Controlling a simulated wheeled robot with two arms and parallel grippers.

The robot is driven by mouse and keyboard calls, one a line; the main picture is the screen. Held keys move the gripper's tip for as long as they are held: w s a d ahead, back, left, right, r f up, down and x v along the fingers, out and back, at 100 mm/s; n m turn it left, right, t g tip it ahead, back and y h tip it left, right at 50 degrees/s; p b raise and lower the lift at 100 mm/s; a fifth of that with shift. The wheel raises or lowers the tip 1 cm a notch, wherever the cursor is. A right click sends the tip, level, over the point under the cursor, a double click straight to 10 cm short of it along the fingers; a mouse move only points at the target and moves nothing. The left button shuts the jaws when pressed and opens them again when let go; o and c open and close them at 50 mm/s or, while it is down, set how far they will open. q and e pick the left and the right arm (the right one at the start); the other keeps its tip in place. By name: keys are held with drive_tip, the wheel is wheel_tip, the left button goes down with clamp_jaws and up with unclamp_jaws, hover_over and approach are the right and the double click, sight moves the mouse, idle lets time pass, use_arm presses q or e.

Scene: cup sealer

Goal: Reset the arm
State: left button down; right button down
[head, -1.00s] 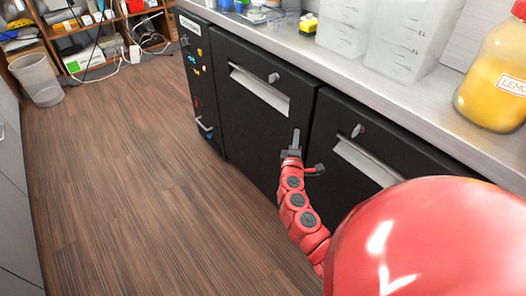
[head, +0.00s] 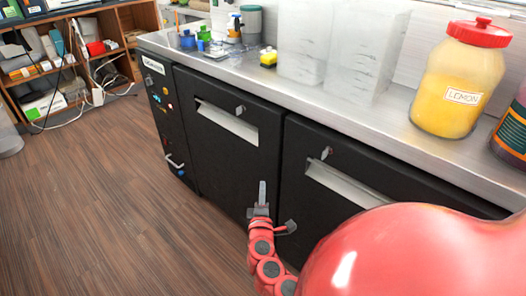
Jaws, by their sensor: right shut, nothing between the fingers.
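My right gripper (head: 262,194) shows low in the middle of the head view, at the end of the red right arm. Its grey fingers point up and are together, with nothing seen between them. It is in front of the black cabinet doors (head: 222,150), below the counter; whether it touches them I cannot tell. My left gripper and left arm are out of view.
Shelves (head: 75,50) stand at the back left. The wooden floor (head: 95,200) at left is clear.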

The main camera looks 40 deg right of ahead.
drive_tip(key=shift+v, duration=0.9)
drive_tip(key=shift+w, duration=0.1)
